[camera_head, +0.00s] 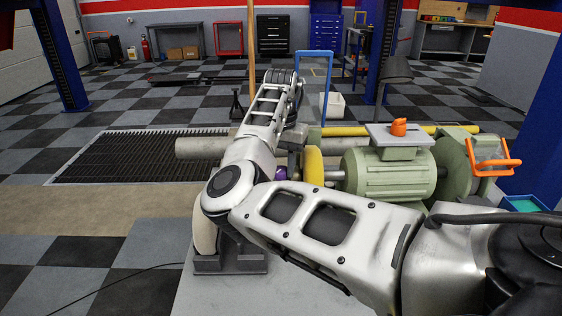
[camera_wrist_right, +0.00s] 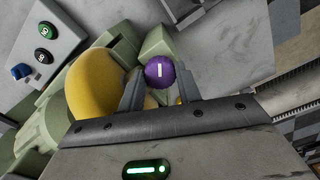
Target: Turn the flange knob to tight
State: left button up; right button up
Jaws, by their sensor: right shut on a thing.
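The flange knob is a small purple ball-like knob (camera_wrist_right: 159,72) with a short white mark, seen in the right wrist view. The mark runs nearly upright in that picture. My right gripper (camera_wrist_right: 159,84) is shut on the knob, with one dark finger on each side of it. In the head view only a bit of the purple knob (camera_head: 281,173) shows beside my right arm, left of a yellow wheel (camera_head: 313,166). My right arm hides most of the gripper there. My left gripper is in neither view.
A green motor housing (camera_head: 388,174) stands right of the wheel, with a grey box and orange knob (camera_head: 398,127) on top. An orange handle (camera_head: 491,160) is farther right. A lamp (camera_head: 397,70) stands behind. The floor grate (camera_head: 135,157) lies at left.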

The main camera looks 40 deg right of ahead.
aim_at(281, 169)
jog(key=shift+r+m+p, duration=0.2)
jog(key=shift+m+p, duration=0.8)
jog(key=shift+m, duration=0.1)
jog(key=shift+f+m, duration=0.1)
jog(key=shift+m, duration=0.8)
jog(key=m, duration=0.3)
jog(key=shift+m, duration=2.2)
jog(key=o, duration=1)
notch_tip(281, 169, up, 16)
jog(key=shift+f, duration=0.1)
